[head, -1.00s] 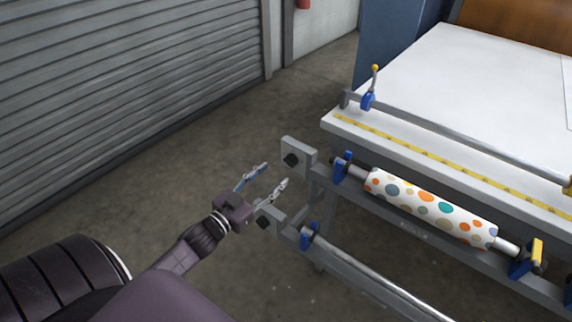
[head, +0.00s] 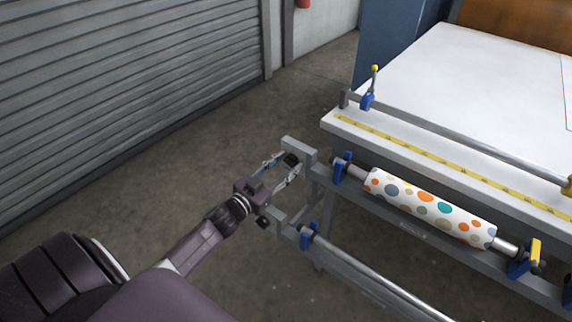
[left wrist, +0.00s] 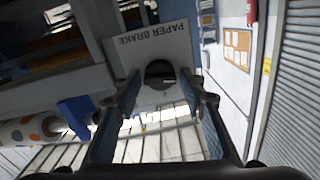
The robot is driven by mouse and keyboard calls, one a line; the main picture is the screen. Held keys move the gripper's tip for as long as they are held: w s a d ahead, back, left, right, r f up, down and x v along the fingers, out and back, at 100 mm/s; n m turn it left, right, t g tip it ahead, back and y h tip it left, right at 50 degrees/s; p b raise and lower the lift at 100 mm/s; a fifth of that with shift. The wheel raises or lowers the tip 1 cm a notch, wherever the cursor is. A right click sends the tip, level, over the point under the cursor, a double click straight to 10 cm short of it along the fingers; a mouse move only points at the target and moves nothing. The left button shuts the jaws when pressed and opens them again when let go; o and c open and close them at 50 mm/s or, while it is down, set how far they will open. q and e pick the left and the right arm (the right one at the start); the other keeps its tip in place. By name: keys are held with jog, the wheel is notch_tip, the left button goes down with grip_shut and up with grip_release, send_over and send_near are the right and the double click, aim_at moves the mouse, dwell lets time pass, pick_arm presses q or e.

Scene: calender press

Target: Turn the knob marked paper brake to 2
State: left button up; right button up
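The paper brake knob is a dark round knob (left wrist: 160,73) on a light plate (left wrist: 127,58) whose label PAPER BRAKE reads upside down in the left wrist view. In the head view this knob (head: 291,160) sits on the upper grey bracket at the press's left end. My left gripper (head: 284,167) is open, with its fingertips close to the knob. In the left wrist view the fingers (left wrist: 160,88) stand on either side of it, with a gap on both sides. The knob's pointer and scale numbers cannot be made out. My right gripper is out of view.
A second dark knob (head: 263,222) sits on the lower bracket, just below my left gripper. A dotted paper roll (head: 430,207) and a bare bar (head: 380,275) run right from the brackets. The white press table (head: 450,90) is behind. The floor left is clear.

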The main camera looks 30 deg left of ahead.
pick_arm(q)
jog(key=c, duration=0.8)
jog(key=shift+m, duration=1.1)
jog(key=m, duration=0.3)
jog(key=shift+m, duration=0.3)
jog(key=m, duration=0.2)
jog(key=m+b, duration=0.1)
jog(key=m, duration=0.2)
jog(key=shift+d+f+b, duration=0.1)
jog(key=shift+f+b, duration=0.1)
jog(key=shift+b, duration=0.1)
jog(key=shift+m+b, duration=0.6)
jog(key=shift+m, duration=1.9)
